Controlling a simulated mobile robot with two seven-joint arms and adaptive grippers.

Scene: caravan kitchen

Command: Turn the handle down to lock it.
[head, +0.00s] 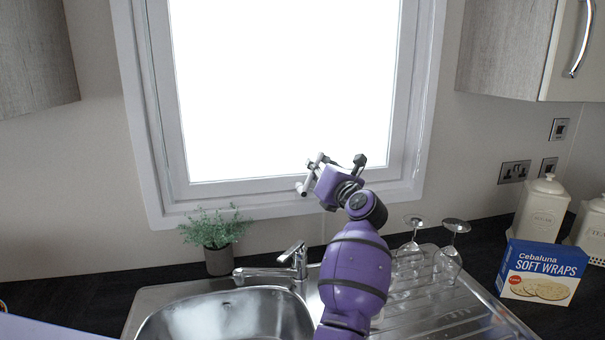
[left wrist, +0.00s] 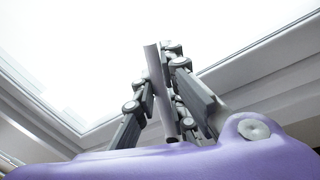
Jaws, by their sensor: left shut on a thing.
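The window handle (head: 304,185) is a small pale lever at the lower edge of the window frame (head: 250,193). My left gripper (head: 317,168) is at the handle, in front of the lower frame, and hides part of it. In the left wrist view the handle shows as a slim grey bar (left wrist: 158,85) between the two dark fingers of my left gripper (left wrist: 155,80), which is shut on it. The handle's base is hidden, so I cannot tell its exact turn. My right gripper is not in view.
Below my left arm are a steel sink (head: 228,318) and a tap (head: 275,266). A potted plant (head: 216,240) stands left of the tap. Upturned glasses (head: 449,262) stand on the drainer to the right, near a soft wraps box (head: 543,273) and a canister (head: 541,208).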

